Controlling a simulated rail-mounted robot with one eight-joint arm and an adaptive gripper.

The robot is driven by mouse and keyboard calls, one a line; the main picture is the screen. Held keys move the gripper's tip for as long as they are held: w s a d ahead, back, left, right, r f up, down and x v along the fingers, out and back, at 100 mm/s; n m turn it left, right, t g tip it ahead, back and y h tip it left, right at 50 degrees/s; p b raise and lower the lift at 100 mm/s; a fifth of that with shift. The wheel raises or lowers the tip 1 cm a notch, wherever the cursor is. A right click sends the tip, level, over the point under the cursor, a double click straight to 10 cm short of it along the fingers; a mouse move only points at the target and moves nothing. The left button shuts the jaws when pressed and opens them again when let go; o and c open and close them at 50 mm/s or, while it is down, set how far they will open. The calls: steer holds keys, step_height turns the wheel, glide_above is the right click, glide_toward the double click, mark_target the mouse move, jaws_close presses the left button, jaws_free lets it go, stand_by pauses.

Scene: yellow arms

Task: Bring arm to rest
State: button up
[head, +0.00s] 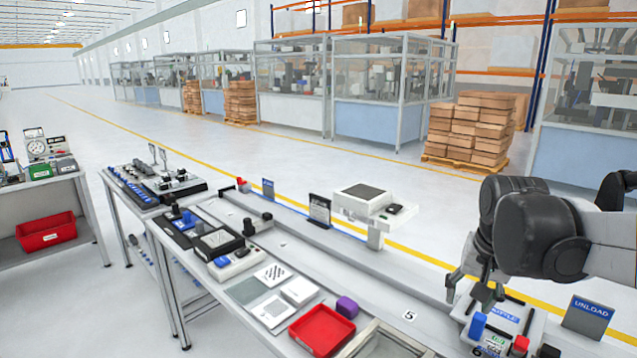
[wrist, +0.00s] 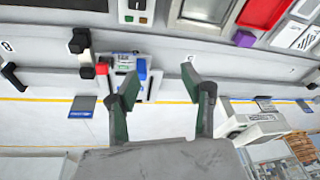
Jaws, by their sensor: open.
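My gripper (head: 468,292) is at the right of the head view, above the near right end of the long grey bench. In the wrist view my gripper (wrist: 161,78) has its two green-padded fingers spread apart, with nothing between them. Just below it in the head view is a white fixture (head: 508,312) with a blue part and a red part. The fixture also shows beside one finger in the wrist view (wrist: 125,63). My dark wrist and grey arm come in from the right edge and hide part of the bench behind them.
An UNLOAD sign (head: 588,316) stands close to the right of my gripper. A red tray (head: 322,331), a purple block (head: 347,306) and a white raised device (head: 366,202) are to the left. The rail strip (head: 380,290) left of my gripper is mostly clear.

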steer(key=s+a+f+n+t, duration=0.1)
steer(key=s+a+n+t, duration=0.1)
steer(key=s+a, duration=0.2)
steer(key=s+a+f+n+t+b, duration=0.1)
steer(key=s+a, duration=0.3)
steer(key=s, duration=0.6)
steer(key=shift+a+f+n+t+y, duration=0.3)
steer(key=shift+f+n+t, duration=0.15)
steer(key=shift+n, duration=0.45)
